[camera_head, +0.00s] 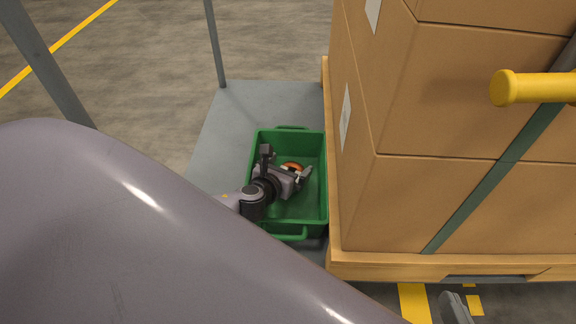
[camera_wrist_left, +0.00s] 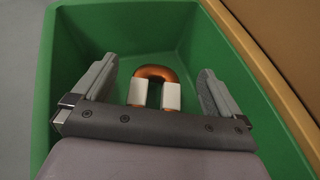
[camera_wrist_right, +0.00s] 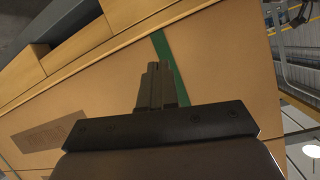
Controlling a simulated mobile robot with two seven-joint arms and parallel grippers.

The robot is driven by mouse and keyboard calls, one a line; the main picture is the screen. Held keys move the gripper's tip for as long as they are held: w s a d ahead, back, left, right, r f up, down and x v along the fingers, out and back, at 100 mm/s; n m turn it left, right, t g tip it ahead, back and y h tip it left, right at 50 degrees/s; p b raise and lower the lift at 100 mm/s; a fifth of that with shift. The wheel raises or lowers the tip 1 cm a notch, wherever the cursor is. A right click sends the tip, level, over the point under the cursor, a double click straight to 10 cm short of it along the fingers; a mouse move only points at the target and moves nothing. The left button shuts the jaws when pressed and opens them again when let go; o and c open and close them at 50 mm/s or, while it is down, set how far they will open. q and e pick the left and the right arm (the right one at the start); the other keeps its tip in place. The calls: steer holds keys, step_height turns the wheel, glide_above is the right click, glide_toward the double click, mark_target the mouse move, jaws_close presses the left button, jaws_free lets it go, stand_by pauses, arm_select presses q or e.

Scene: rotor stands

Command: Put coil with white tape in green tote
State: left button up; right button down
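The green tote (camera_head: 317,205) stands on a grey platform and also fills the left wrist view (camera_wrist_left: 85,35). The coil (camera_wrist_left: 155,73), an orange-copper U shape with white tape on both ends, is inside the tote and appears to lie on its floor. It is partly visible in the head view (camera_head: 292,166). My left gripper (camera_head: 287,163) reaches down into the tote, open. Its fingers (camera_wrist_left: 157,85) are wide apart on either side of the coil, with visible gaps to it. My right gripper (camera_wrist_right: 157,85) is shut and empty, away from the tote.
Stacked cardboard boxes (camera_head: 450,90) on a wooden pallet (camera_head: 400,266) stand close along the tote's right side. A yellow bar (camera_head: 530,88) juts in at the right. Grey posts (camera_head: 215,45) rise from the platform (camera_head: 230,125). My arm hides the lower left.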

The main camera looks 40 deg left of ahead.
arm_select(q)
steer(key=shift+r, duration=0.15)
arm_select(e)
steer(key=shift+r, duration=0.1)
arm_select(q)
steer(key=shift+s+r+p, duration=0.3)
steer(key=shift+r+p, duration=0.25)
steer(key=shift+r, duration=0.15)
steer(key=p+v, duration=0.3)
steer(key=v, duration=0.8)
steer(key=shift+s+p, duration=0.15)
steer(key=shift+p, duration=0.15)
arm_select(e)
steer(key=d, duration=0.1)
steer(key=d+h, duration=0.1)
steer(key=s+d+r+h, duration=0.1)
steer(key=shift+s+d+n, duration=0.1)
steer(key=shift+d+n, duration=0.15)
steer(key=shift+n, duration=0.15)
arm_select(q)
steer(key=shift+d+f, duration=0.1)
